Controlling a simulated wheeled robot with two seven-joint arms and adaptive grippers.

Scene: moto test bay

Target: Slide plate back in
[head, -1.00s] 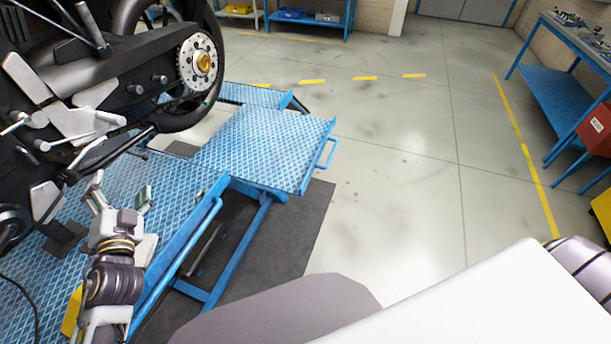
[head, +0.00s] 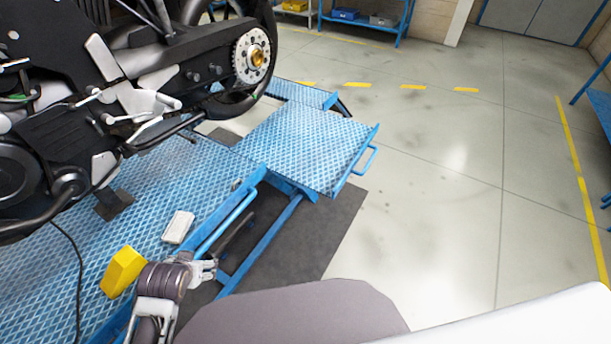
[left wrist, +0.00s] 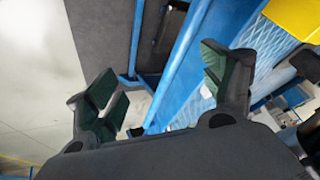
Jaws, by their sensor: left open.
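The blue tread plate (head: 312,147) juts out at the end of the blue motorcycle lift (head: 150,200), with a blue loop handle (head: 367,158) on its outer edge. My left gripper (head: 206,270) is low beside the lift's near side rail, well short of the plate and handle. In the left wrist view the left gripper (left wrist: 165,90) has its two dark green-padded fingers spread, with nothing held between them. The lift's blue rail (left wrist: 175,62) shows behind the fingers. My right gripper is in neither current view.
A motorcycle (head: 120,90) stands on the lift, its rear wheel near the plate. A yellow block (head: 122,271) and a small whitish box (head: 178,227) are on the lift's near side. The floor (head: 440,200) right of the plate is clear.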

